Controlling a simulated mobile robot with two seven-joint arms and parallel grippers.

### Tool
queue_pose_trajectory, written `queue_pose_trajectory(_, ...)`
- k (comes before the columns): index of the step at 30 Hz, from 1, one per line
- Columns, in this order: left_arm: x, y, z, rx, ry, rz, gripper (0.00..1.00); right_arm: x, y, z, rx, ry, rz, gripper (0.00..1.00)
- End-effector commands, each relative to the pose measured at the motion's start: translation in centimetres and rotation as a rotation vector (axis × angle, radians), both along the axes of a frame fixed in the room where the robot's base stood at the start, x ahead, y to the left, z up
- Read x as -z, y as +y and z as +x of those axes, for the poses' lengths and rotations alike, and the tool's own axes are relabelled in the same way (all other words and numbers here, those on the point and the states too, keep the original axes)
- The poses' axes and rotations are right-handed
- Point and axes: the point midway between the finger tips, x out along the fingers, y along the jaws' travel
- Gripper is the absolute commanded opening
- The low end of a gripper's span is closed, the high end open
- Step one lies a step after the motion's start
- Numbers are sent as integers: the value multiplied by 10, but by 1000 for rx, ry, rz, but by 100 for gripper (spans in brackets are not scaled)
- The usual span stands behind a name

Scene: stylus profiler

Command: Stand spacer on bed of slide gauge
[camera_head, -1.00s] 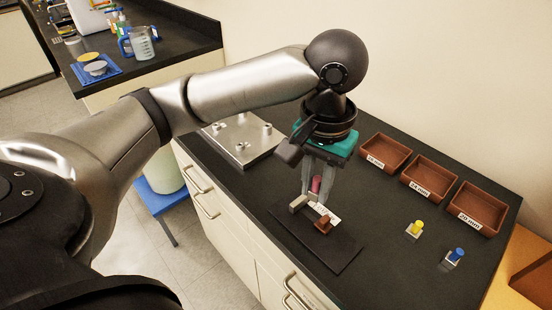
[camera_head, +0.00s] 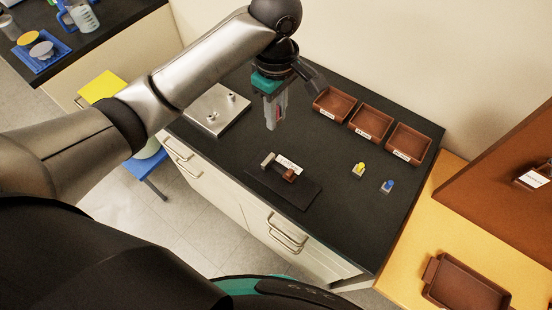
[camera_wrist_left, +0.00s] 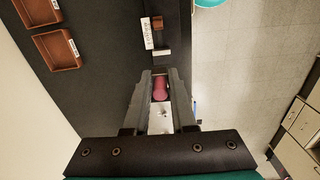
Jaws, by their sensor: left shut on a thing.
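My left gripper (camera_head: 272,122) is shut on a pink-red spacer (camera_head: 279,113) and holds it in the air, tips pointing down. The spacer also shows between the fingers in the left wrist view (camera_wrist_left: 160,88); the fingers hide part of it. The slide gauge (camera_head: 268,159) lies on a dark mat (camera_head: 298,198), with a grey block, a brown block and a white label. The gripper is apart from the gauge, behind it in the head view. The gauge shows ahead of the fingertips in the left wrist view (camera_wrist_left: 148,34). My right gripper is not in view.
A metal plate with studs (camera_head: 213,112) lies at the bench's left. Three labelled brown trays (camera_head: 371,121) line the back. A yellow-topped piece (camera_head: 359,170) and a blue-topped piece (camera_head: 387,186) stand right of the gauge. Bare bench lies between them and the gauge.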

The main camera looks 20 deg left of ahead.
Motion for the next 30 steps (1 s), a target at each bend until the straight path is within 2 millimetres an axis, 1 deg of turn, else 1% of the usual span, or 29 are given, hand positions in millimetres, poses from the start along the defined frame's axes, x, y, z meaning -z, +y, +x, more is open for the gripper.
queue_pose_trajectory(1,-2,-1,0,-17,4,0,0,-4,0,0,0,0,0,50)
queue_pose_trajectory(2,0,-1,0,-25,5,1,0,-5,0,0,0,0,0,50)
queue_pose_trajectory(5,13,-1,0,-38,6,2,0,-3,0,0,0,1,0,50)
queue_pose_trajectory(8,38,0,-1,-37,9,5,0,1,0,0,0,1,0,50)
queue_pose_trajectory(15,103,0,-1,-35,8,5,0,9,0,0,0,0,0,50)
queue_pose_trajectory(19,133,0,-1,-35,6,3,0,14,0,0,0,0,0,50)
queue_pose_trajectory(22,148,0,0,-34,4,3,0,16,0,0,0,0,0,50)
queue_pose_trajectory(28,165,-1,-1,-32,4,3,0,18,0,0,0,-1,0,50)
queue_pose_trajectory(30,177,0,-1,-32,5,4,0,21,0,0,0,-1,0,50)
